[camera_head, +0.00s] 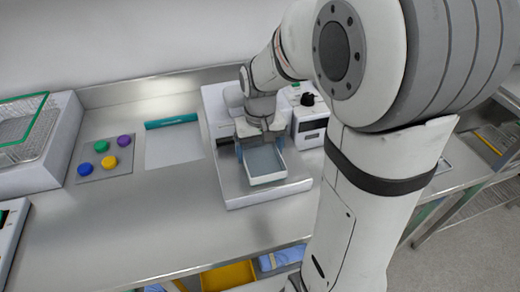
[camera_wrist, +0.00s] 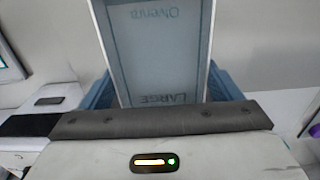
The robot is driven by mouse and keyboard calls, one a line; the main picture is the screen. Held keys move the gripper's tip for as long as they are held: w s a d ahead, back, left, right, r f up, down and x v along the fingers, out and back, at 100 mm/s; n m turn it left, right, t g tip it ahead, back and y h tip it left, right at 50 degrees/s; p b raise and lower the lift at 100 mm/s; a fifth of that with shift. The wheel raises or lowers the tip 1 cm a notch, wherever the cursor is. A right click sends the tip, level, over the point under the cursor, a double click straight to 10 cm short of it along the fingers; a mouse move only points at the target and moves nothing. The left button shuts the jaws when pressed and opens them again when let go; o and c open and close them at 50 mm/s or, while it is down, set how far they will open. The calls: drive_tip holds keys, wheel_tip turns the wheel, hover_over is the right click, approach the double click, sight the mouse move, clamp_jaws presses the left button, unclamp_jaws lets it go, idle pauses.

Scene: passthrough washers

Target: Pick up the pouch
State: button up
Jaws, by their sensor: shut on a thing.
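The pouch (camera_head: 264,165) is a flat, translucent grey-blue piece with a pale border. My gripper (camera_head: 260,148) is shut on it, with blue fingers at its two sides. In the wrist view the pouch (camera_wrist: 155,50) extends out from between the blue fingers of my gripper (camera_wrist: 160,90), and the printed word LARGE shows upside down. In the head view the pouch is over a white, flat-topped machine (camera_head: 240,190); I cannot tell whether it touches that surface.
A white device with a black knob (camera_head: 308,122) stands right of the machine. Left are a pale sheet with a teal edge (camera_head: 172,142), a plate with coloured knobs (camera_head: 104,160) and a wire basket (camera_head: 25,130). The steel counter's front (camera_head: 150,228) is clear.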

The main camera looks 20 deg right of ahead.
drive_tip(key=s+r, duration=0.7)
drive_tip(key=s, duration=0.6)
drive_tip(key=shift+s, duration=0.1)
idle(0.9)
